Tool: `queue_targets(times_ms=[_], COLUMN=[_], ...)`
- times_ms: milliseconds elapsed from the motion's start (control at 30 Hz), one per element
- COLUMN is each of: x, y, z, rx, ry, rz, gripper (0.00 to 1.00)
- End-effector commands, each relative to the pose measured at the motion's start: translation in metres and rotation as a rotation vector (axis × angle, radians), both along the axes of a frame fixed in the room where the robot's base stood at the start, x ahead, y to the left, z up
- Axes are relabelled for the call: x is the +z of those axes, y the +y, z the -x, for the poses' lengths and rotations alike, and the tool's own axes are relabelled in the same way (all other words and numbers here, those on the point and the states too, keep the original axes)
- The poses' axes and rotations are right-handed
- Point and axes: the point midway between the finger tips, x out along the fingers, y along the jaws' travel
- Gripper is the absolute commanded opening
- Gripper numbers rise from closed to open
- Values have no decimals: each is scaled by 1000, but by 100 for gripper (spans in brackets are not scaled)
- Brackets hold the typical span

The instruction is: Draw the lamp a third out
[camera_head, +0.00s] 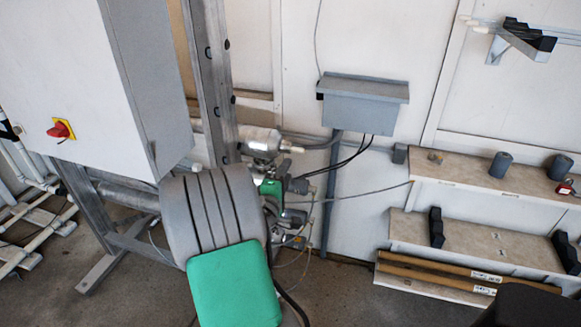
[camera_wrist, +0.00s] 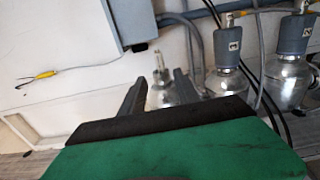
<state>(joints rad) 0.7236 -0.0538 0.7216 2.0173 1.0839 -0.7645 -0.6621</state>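In the wrist view my gripper (camera_wrist: 160,77) is open. Its two dark fingers stand apart, one on each side of an uncapped, shiny metal end fitting. A thin lamp end (camera_wrist: 159,62) with pins sticks up from this fitting and shows between the fingertips. I see no clear contact; the depth between fingers and lamp is hard to judge. The rest of the lamp is hidden inside the fitting. In the head view the shiny reactor parts (camera_head: 260,139) are beyond my arm, which hides much of that area and the fingers.
Two neighbouring fittings carry grey caps (camera_wrist: 228,48) (camera_wrist: 296,38). A loose wire with a yellow end (camera_wrist: 45,75) hangs at left. A grey box (camera_head: 362,102) is on the wall. A cabinet (camera_head: 75,70) stands left. Shelves (camera_head: 465,172) and a rack with tubes (camera_head: 520,38) are right.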

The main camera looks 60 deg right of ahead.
Motion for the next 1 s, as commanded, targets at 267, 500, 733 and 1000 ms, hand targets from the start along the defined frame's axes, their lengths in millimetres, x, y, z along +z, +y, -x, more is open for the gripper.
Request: queue_targets(times_ms=[267, 500, 733, 1000], x=[4, 4, 3, 2], y=[-36, -69, -100, -119], z=[-5, -11, -16, -19], rx=[-2, -1, -1, 0], ry=[-5, -7, -7, -8], rz=[-3, -3, -3, -3], gripper=[38, 38, 38, 38])
